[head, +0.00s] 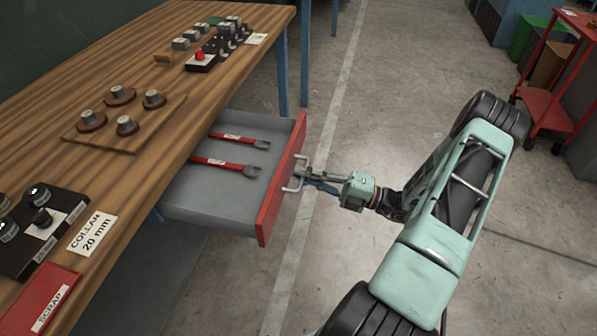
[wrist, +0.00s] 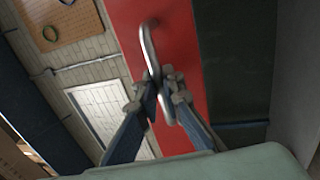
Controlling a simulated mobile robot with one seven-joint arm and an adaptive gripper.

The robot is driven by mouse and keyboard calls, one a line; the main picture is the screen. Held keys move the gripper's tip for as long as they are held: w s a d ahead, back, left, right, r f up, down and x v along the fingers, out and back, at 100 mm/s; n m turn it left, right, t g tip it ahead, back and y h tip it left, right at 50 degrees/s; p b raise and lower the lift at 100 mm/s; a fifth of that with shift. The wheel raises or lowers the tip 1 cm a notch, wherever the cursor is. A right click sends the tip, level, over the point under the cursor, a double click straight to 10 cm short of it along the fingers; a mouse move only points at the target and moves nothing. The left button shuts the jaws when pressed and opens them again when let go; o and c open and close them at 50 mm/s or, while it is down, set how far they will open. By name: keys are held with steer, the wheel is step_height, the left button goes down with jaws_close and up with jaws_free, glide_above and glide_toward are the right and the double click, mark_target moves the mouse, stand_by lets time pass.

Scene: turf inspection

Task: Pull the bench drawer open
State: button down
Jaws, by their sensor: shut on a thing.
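The bench drawer (head: 215,207) is grey inside with a red front (head: 278,190), and it stands well out from under the wooden bench in the head view. A metal bar handle (head: 295,178) is fixed to its front. My gripper (head: 309,177) is at the handle, with its fingers shut on the bar. In the wrist view the handle (wrist: 148,45) runs down from the red front (wrist: 173,60) between my fingertips (wrist: 163,90). Two red-handled wrenches (head: 233,166) lie in the drawer.
The wooden bench top (head: 130,60) carries a board with several round collars (head: 121,95), a collar label (head: 92,233) and a red scrap tray (head: 40,298). A red cart (head: 560,75) stands at the far right. The concrete floor beside the drawer is clear.

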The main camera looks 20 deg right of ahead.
steer(key=shift+r+v, duration=0.15)
steer(key=shift+v, duration=0.75)
steer(key=shift+r+v, duration=0.2)
steer(key=shift+v, duration=0.65)
steer(key=c, duration=2.1)
jaws_free()
steer(key=v, duration=1.2)
steer(key=shift+s+d, duration=0.1)
